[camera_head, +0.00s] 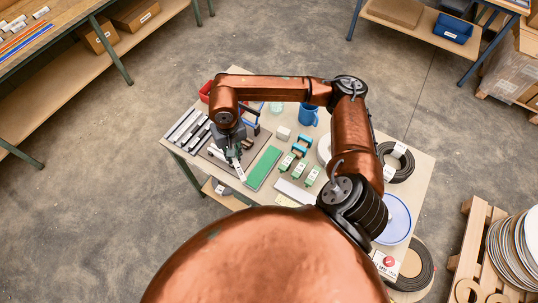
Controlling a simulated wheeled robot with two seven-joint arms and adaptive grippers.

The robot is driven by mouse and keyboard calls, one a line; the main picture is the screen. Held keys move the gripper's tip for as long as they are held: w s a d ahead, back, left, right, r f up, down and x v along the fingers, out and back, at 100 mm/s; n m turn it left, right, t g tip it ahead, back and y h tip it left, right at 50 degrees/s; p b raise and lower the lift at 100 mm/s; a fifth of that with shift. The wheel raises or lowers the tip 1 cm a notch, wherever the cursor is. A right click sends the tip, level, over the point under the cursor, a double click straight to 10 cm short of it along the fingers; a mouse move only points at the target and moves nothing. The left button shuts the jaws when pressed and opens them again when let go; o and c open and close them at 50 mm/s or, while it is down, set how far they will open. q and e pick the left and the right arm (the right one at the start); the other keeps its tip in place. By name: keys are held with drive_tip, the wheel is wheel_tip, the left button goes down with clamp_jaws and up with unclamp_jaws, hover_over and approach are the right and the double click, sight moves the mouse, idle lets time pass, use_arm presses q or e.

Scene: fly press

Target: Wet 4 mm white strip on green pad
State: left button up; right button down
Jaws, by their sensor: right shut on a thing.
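The green pad (263,168) lies flat on the work table, a long narrow rectangle. My right gripper (235,160) is just left of the pad, pointing down, and is shut on a small white strip (239,171). The strip's lower end is close to the pad's left side; I cannot tell whether it touches anything. Its upper part is hidden by the fingers, and its thickness is too small to read. My left gripper is not in view.
Grey bars (186,127) lie left of the gripper. A black coil (402,165) and blue-rimmed plate (396,222) are at right.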

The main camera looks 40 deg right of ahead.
sight(264, 166)
drive_tip(key=shift+s+d+f+m+b, duration=0.3)
drive_tip(key=shift+d+f+m+b, duration=0.15)
drive_tip(key=shift+d+f+m, duration=1.9)
drive_tip(key=shift+s+d+f+m+b, duration=0.35)
drive_tip(key=shift+d+f+m, duration=1.15)
drive_tip(key=shift+f, duration=1.55)
drive_tip(key=shift+s+d+f+m+b, duration=0.2)
drive_tip(key=shift+d+f+m+b, duration=0.3)
drive_tip(key=shift+d+f+m, duration=1.8)
drive_tip(key=shift+a+f+n, duration=0.35)
drive_tip(key=shift+f+n, duration=0.05)
drive_tip(key=shift+n, duration=0.05)
drive_tip(key=shift+f+b, duration=0.5)
drive_tip(key=shift+s, duration=0.1)
drive_tip(key=shift+r, duration=0.6)
drive_tip(key=shift+r+p, duration=1.25)
drive_tip(key=shift+r, duration=1.65)
